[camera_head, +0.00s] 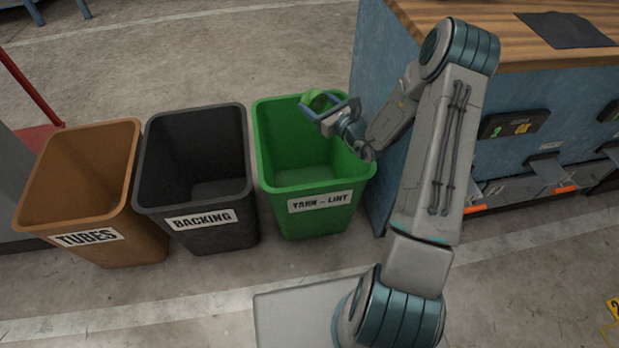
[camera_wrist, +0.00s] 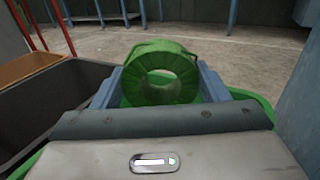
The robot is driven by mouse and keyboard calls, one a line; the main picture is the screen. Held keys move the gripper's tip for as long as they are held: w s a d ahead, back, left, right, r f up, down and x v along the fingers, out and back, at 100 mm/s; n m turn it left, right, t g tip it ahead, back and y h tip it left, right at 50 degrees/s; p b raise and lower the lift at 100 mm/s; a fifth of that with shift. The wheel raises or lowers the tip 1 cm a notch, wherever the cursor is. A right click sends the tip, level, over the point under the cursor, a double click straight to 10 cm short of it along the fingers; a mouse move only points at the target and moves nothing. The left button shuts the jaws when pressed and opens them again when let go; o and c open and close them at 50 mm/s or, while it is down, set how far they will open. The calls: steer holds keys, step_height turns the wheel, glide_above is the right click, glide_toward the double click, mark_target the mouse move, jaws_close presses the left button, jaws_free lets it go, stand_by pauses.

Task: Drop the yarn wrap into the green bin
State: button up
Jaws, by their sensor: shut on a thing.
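The green bin (camera_head: 318,200), labelled "YARN – LINT", stands on the floor beside the blue bench. My gripper (camera_head: 328,106) is over the bin's opening, near its back right rim. It is shut on the yarn wrap (camera_head: 316,99), a green ring-shaped roll. In the wrist view the yarn wrap (camera_wrist: 163,77) sits between the two blue fingers of my gripper (camera_wrist: 162,88), its hole facing the camera. Part of the green bin's rim (camera_wrist: 262,100) shows below and beside the gripper. The bin looks empty in the part that shows.
A black bin (camera_head: 200,213) labelled "BACKING" stands just left of the green bin. A brown bin (camera_head: 90,217) labelled "TUBES" is farther left. A blue bench (camera_head: 400,50) with a wooden top is close on the right. The floor behind the bins is open.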

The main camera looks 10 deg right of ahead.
step_height(320, 180, down, 6)
steer(key=b, duration=0.4)
steer(key=shift+w+b, duration=0.1)
steer(key=shift+b, duration=0.2)
steer(key=shift+r, duration=0.1)
steer(key=o, duration=1)
steer(key=shift+o, duration=0.2)
steer(key=p+v, duration=0.4)
steer(key=v, duration=0.9)
steer(key=shift+s+d, duration=0.25)
steer(key=shift+s, duration=0.05)
steer(key=shift+r, duration=0.1)
